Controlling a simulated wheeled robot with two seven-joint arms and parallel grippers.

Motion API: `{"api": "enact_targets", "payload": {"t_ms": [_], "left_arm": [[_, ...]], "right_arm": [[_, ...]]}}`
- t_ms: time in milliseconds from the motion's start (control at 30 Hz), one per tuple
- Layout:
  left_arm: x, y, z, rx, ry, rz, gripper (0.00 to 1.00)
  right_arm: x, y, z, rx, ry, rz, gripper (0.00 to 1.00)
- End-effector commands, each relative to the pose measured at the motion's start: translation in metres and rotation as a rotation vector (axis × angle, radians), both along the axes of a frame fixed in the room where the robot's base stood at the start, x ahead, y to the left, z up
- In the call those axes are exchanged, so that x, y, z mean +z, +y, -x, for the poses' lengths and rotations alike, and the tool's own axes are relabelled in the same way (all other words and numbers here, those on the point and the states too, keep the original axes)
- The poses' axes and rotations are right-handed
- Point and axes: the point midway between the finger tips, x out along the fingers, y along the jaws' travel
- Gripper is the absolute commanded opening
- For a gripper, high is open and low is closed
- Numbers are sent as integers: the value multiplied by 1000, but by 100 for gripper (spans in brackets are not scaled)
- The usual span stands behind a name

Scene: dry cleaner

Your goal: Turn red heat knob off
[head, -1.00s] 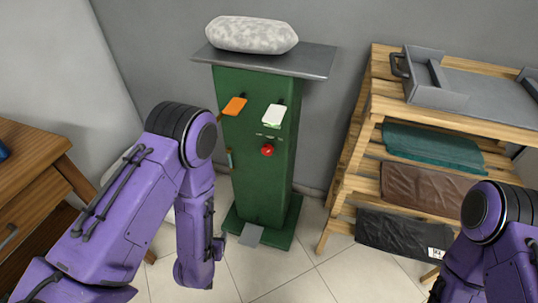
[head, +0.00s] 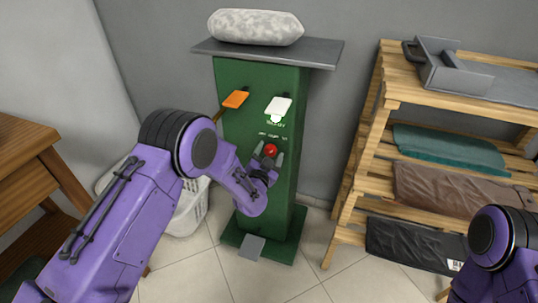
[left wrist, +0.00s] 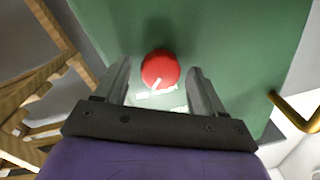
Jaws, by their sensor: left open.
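The red heat knob (head: 270,150) is on the front of the green pressing machine (head: 238,150), below small white labels. In the left wrist view the round red knob (left wrist: 160,70) carries a white pointer mark, slanting toward its lower left. My left gripper (head: 267,160) is open at the knob, with one finger on each side. In the left wrist view the fingers of the left gripper (left wrist: 162,80) flank the knob with a gap on both sides. My right gripper is out of view; only part of my right arm shows at lower right.
A grey pedal (head: 251,247) is at the base. A wooden rack (head: 348,187) with folded cloths stands right; a white basket (head: 188,212) stands left.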

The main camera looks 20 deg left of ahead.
Motion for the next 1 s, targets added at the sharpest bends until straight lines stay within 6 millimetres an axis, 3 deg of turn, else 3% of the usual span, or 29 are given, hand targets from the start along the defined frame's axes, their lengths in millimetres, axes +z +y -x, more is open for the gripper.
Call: {"api": "enact_targets", "payload": {"t_ms": [167, 367, 667, 1000], "left_arm": [[0, 0, 0, 0, 1, 1, 69], [0, 0, 0, 0, 1, 1, 13], [0, 0, 0, 1, 1, 26, 14], [1, 1, 0, 1, 8, 227, 14]], "right_arm": [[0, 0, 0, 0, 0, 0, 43], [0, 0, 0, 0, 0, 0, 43], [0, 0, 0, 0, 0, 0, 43], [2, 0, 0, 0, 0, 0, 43]]}}
